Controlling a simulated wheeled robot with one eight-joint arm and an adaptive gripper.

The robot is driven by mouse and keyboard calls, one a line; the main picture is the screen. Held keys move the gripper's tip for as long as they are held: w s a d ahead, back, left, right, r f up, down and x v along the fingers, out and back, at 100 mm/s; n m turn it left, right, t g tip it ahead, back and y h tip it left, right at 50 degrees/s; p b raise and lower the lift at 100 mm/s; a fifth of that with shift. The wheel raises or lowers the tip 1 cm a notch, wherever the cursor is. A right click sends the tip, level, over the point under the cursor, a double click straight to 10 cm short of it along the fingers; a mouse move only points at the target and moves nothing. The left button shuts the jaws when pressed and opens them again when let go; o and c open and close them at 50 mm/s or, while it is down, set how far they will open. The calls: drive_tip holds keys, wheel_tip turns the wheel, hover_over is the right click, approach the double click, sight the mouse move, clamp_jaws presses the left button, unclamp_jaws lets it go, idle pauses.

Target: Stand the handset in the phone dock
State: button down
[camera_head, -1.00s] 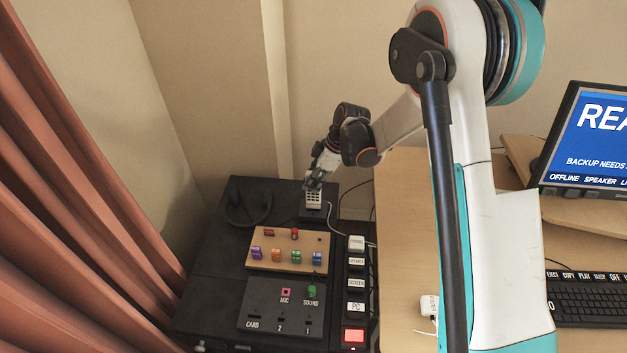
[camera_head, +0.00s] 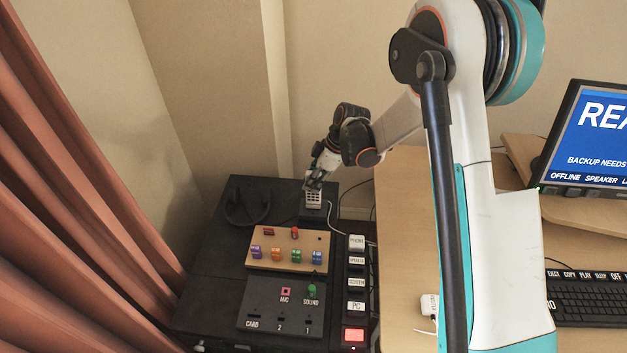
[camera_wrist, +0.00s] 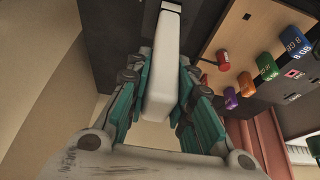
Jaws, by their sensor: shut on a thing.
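My gripper (camera_head: 315,183) is shut on the handset (camera_head: 313,198), a pale phone with a keypad, at the back of the black cabinet top. In the wrist view the white handset (camera_wrist: 163,70) lies between the teal finger pads of my gripper (camera_wrist: 160,95). The dark phone dock (camera_head: 318,215) shows just below the handset in the head view. The handset looks upright and at the dock. I cannot tell whether it is fully seated, as its lower end is hard to make out.
A wooden panel (camera_head: 270,260) with coloured blocks stands in front of the dock. A black headset (camera_head: 247,208) lies to its left. A row of labelled switches (camera_head: 356,285) runs along the right. A curtain (camera_head: 70,200) hangs at left; the desk (camera_head: 400,200) is at right.

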sight(313, 201)
drive_tip(key=shift+f+b, duration=0.85)
drive_tip(key=shift+f, duration=0.35)
idle(1.0)
drive_tip(key=c, duration=1.3)
unclamp_jaws()
